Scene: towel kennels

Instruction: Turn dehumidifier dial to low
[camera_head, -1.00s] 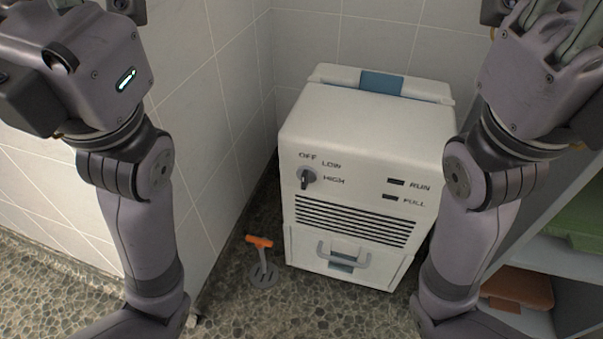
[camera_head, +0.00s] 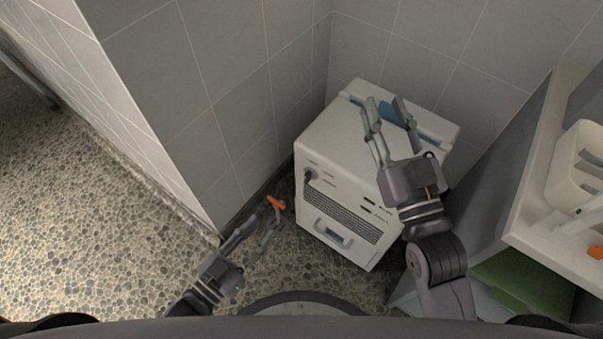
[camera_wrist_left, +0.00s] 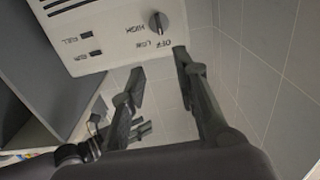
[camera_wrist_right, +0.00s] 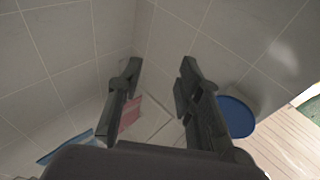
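The white dehumidifier (camera_head: 335,140) stands in the tiled corner. Its dark dial (camera_head: 308,175) is at the upper left of the front panel. In the left wrist view the panel is upside down; the dial (camera_wrist_left: 158,22) sits beside the labels OFF, LOW and HIGH, and its pointer appears to be toward OFF. My left gripper (camera_head: 266,228) is open and empty, low and left of the dehumidifier front, apart from the dial; its fingers (camera_wrist_left: 159,62) show below the panel edge. My right gripper (camera_head: 385,106) is open and empty, in front of the dehumidifier's top in the head view.
An orange-handled tool (camera_head: 275,202) stands on the pebbled floor beside the left gripper. A tiled wall (camera_head: 235,110) rises at left. At right is a shelf unit (camera_head: 535,190) with a white basket (camera_head: 578,165) and a green item (camera_head: 525,283). Open floor (camera_head: 90,200) lies at left.

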